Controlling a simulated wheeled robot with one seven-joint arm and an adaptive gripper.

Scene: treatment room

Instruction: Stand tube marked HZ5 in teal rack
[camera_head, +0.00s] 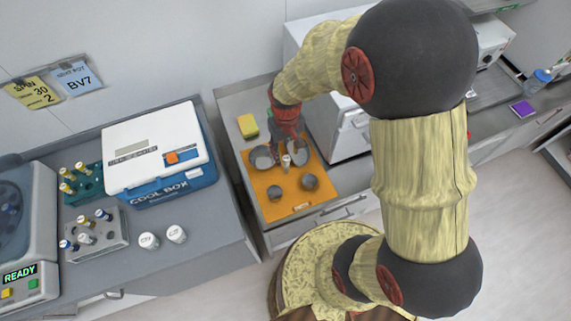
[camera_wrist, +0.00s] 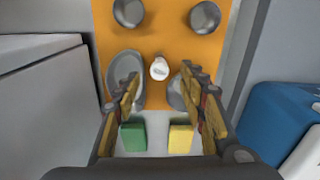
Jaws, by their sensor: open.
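The teal rack (camera_head: 88,184) stands on the left counter beside the cool box and holds several tubes with pale yellow caps. I cannot read HZ5 on any tube. A small white-capped container (camera_wrist: 160,69), perhaps a tube, stands on the orange mat (camera_wrist: 158,30); it also shows in the head view (camera_head: 286,161). My gripper (camera_head: 287,142) is over the back of the mat, above metal bowls. In the wrist view my gripper (camera_wrist: 158,84) is open, with the white-capped container visible beyond and between its fingers, apart from them.
Metal bowls and cups (camera_head: 309,182) surround the white-capped container. A yellow sponge (camera_head: 248,126) lies behind the mat, and a green block (camera_wrist: 133,137) shows near it. A grey rack (camera_head: 97,240), two white-lidded jars (camera_head: 176,233) and the cool box (camera_head: 160,160) stand left. A white appliance (camera_head: 340,135) stands right.

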